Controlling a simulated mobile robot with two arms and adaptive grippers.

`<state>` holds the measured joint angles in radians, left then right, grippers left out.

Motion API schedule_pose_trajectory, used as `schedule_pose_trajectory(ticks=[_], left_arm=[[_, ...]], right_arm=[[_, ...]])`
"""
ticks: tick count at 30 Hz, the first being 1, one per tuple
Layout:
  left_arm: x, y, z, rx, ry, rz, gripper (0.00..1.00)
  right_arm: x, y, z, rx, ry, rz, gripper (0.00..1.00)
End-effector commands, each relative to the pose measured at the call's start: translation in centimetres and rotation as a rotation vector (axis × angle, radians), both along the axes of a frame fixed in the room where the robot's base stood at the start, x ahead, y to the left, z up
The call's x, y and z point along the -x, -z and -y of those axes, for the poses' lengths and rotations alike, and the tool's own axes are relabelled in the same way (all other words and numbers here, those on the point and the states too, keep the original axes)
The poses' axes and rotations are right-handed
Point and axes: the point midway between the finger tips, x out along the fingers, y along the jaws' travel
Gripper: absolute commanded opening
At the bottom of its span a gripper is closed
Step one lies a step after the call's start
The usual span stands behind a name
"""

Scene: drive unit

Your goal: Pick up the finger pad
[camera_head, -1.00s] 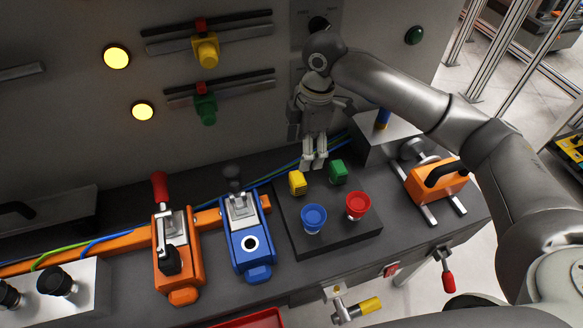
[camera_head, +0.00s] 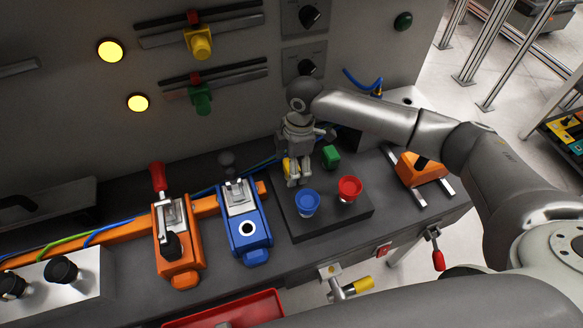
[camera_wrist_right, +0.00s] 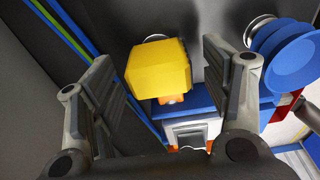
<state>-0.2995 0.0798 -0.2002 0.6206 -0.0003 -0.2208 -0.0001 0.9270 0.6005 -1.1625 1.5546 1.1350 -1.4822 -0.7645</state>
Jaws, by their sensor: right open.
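I take the finger pad to be the small yellow block (camera_head: 286,166); the name is not marked on it. It stands on the dark square plate (camera_head: 335,216), mostly hidden behind my right gripper (camera_head: 294,182) in the head view. In the right wrist view the yellow block (camera_wrist_right: 158,70) shows between the two spread fingers of my right gripper (camera_wrist_right: 162,60), with a gap on each side. The gripper is open, pointing down and empty. My left gripper is not in view.
On the same plate are a green block (camera_head: 331,156), a blue round knob (camera_head: 307,201) and a red round knob (camera_head: 349,188). A blue clamp (camera_head: 247,226) and an orange clamp (camera_head: 177,250) stand to the left. A red tray (camera_head: 235,309) is at the front.

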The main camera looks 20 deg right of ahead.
Motion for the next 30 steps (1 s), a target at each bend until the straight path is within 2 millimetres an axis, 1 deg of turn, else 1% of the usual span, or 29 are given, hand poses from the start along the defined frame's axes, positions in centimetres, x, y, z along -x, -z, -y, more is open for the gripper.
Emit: schedule_pose_trajectory(ticks=[4, 15, 17, 26, 30], left_arm=[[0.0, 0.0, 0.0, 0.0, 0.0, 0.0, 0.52], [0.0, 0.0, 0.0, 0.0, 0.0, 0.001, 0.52], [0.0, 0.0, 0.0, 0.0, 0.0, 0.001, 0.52], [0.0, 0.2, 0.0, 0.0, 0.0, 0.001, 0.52], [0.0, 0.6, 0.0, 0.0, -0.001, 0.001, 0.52]], right_arm=[[0.0, 0.0, 0.0, 0.0, 0.0, 0.0, 0.71], [0.0, 0.0, 0.0, -0.001, 0.0, 0.0, 0.24], [0.0, 0.0, 0.0, -0.001, 0.0, 0.0, 0.17], [-0.1, -0.3, -0.1, -0.002, 0.0, 0.002, 0.17], [-0.1, -1.1, -0.1, -0.002, 0.0, 0.003, 0.17]])
